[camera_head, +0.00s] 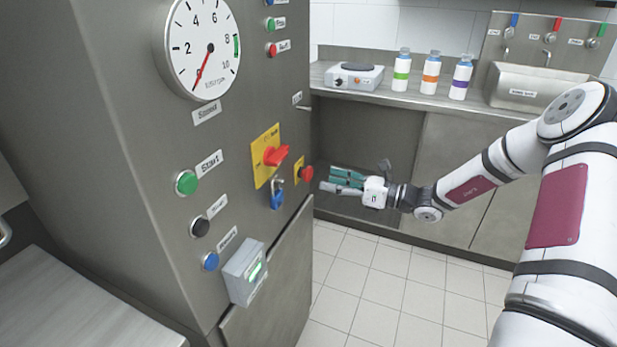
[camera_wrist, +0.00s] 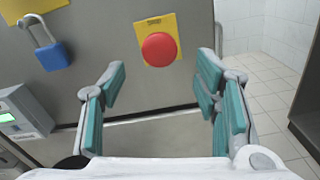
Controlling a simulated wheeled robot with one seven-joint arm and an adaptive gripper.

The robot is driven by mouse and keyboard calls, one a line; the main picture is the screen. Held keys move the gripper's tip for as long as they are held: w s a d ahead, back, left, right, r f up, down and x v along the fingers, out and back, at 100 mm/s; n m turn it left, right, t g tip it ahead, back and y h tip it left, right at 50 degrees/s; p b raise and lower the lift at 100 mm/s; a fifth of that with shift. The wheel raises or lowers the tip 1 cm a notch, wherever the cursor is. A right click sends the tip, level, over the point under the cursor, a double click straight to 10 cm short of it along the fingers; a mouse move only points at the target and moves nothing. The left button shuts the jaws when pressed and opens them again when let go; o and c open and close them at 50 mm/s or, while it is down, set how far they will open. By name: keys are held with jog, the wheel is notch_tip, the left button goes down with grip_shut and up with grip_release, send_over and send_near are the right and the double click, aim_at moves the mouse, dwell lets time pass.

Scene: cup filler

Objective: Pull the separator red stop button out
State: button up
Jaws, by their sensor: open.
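The red stop button (camera_head: 306,173) sits on a small yellow plate on the right part of the grey cabinet front. In the wrist view the button (camera_wrist: 159,49) is a round red mushroom head on its yellow plate, seen face on. My gripper (camera_head: 335,182) is open and empty, with its teal fingers pointing at the panel just right of the button. In the wrist view my gripper (camera_wrist: 158,82) has its fingers spread wide, with the button between and above the fingertips. The fingers do not touch it. Whether the button is pressed in cannot be told.
A red rotary switch (camera_head: 276,155) on a yellow plate and a blue padlock (camera_head: 277,193) are left of the button. A grey box (camera_head: 244,272) with a green light juts out lower down. Tiled floor is free below my arm; a counter (camera_head: 400,96) stands behind.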

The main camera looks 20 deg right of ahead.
aim_at(311, 176)
jog(key=x, duration=0.7)
jog(key=shift+a+b, duration=0.1)
jog(key=shift+b, duration=0.3)
jog(key=shift+c, duration=0.2)
grip_shut()
